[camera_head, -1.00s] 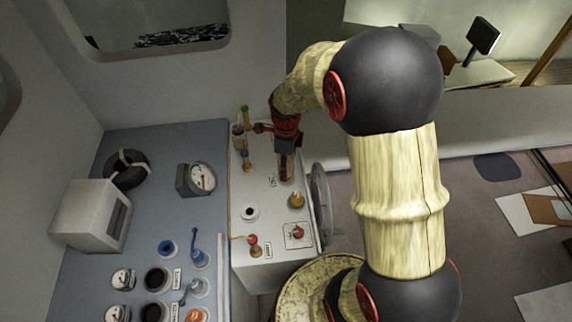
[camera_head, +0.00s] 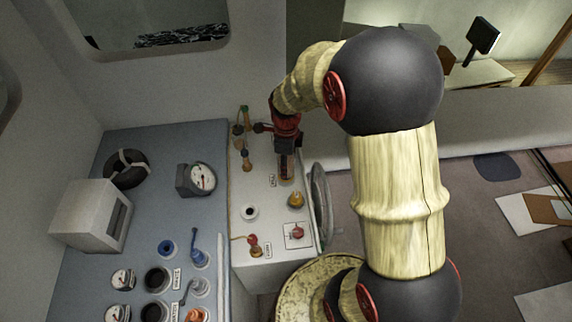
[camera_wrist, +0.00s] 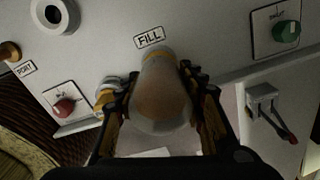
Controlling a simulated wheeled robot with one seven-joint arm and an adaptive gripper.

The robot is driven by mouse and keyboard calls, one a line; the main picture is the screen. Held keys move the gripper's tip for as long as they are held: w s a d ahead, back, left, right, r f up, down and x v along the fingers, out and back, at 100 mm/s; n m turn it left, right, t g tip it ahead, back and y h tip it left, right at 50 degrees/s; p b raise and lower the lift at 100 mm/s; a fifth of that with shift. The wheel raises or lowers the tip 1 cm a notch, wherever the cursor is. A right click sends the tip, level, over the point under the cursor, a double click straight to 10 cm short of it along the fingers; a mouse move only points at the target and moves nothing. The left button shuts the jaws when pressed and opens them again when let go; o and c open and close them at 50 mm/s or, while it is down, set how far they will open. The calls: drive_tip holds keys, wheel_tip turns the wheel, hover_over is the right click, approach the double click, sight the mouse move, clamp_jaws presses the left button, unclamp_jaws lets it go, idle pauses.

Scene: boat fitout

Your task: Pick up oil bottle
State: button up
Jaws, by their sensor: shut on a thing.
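The oil bottle (camera_wrist: 160,98), a rounded amber-brown bottle with a paler end, fills the middle of the wrist view. My gripper (camera_wrist: 156,84) has one dark-and-yellow finger on each side of it and is shut on it. In the head view, the bottle (camera_head: 286,168) shows as a small brown shape below my gripper (camera_head: 286,158), over the far right part of the white console. I cannot tell whether its lower end touches the console.
The white console (camera_head: 262,215) carries a FILL label (camera_wrist: 149,37), a white ring (camera_head: 249,212), a yellow knob (camera_head: 296,200) and red knobs (camera_head: 298,232). A large wheel (camera_head: 321,205) stands along its right side. Gauges and a grey box (camera_head: 92,215) occupy the blue counter at left.

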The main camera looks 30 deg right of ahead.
drive_tip(key=shift+w+r, duration=0.1)
drive_tip(key=shift+r, duration=0.05)
drive_tip(key=shift+r, duration=0.25)
wheel_tip(320, 180, up, 2)
drive_tip(key=shift+r, duration=0.1)
drive_tip(key=s+d+r+b, duration=0.2)
drive_tip(key=s+d+r, duration=0.8)
